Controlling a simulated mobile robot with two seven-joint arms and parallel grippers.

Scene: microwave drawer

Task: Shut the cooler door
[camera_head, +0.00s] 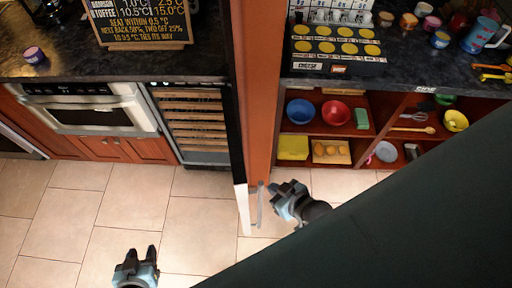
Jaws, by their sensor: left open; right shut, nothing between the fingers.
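The wine cooler (193,125) with wooden shelves stands open under the counter in the head view. Its door (240,160) stands swung out at the cooler's right side, seen nearly edge-on as a narrow dark strip with a pale lower end. A light bar handle (259,208) is on the door's right side. My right gripper (274,189) is shut and empty, just right of the handle; whether it touches the handle I cannot tell. My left gripper (141,251) is open and empty over the floor, left of the door and below the cooler.
A microwave drawer (88,112) sits left of the cooler. To the right, open shelves (375,131) hold bowls and boxes. A chalkboard sign (140,22) and cups stand on the dark counters. Tiled floor (190,215) is clear left of the door. My dark body covers the lower right.

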